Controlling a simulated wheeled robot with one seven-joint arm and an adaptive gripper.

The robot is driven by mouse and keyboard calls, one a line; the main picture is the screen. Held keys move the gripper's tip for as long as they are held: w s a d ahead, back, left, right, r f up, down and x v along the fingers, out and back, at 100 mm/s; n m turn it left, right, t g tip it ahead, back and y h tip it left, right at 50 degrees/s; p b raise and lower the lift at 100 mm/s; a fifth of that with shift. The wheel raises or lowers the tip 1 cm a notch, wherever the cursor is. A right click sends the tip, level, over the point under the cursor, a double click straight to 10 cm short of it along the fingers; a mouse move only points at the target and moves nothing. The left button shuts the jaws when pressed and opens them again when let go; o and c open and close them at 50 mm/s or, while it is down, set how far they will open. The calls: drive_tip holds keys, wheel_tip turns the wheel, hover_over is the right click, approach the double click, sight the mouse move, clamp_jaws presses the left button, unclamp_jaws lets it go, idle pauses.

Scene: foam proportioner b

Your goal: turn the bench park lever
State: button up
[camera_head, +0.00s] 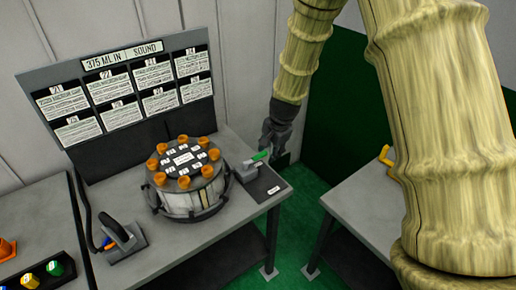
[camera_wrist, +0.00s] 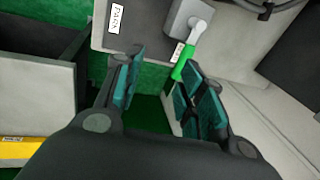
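The bench park lever has a green handle (camera_head: 259,156) on a small grey base (camera_head: 246,173) at the right end of the left bench. In the wrist view the green handle (camera_wrist: 182,63) hangs from a light metal arm on the grey base (camera_wrist: 186,18). A "PARK" label (camera_wrist: 117,16) sits left of it. My gripper (camera_head: 270,150) is by the handle at the bench edge. In the wrist view my gripper (camera_wrist: 162,62) is open, with the handle's end close to the right fingertip. Whether they touch I cannot tell.
A round drum with orange caps (camera_head: 184,178) stands on the same bench, left of the lever. A numbered panel (camera_head: 125,85) rises behind. Another bench (camera_head: 365,205) stands right, across a gap of green floor (camera_head: 305,195). A black-handled device (camera_head: 120,240) sits front left.

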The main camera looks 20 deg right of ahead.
sight(260, 155)
drive_tip(key=w+r, duration=0.3)
drive_tip(key=r, duration=0.1)
drive_tip(key=shift+m, duration=0.4)
drive_tip(key=shift+a+p+x, duration=0.15)
drive_tip(key=shift+p+x, duration=0.3)
drive_tip(key=shift+x, duration=1.4)
drive_tip(key=shift+a+p+x, duration=0.2)
drive_tip(key=shift+p+x, duration=0.25)
drive_tip(key=shift+x, duration=1.4)
drive_tip(key=shift+a+p+x, duration=0.15)
drive_tip(key=shift+p+x, duration=0.3)
drive_tip(key=shift+x, duration=1.4)
clamp_jaws()
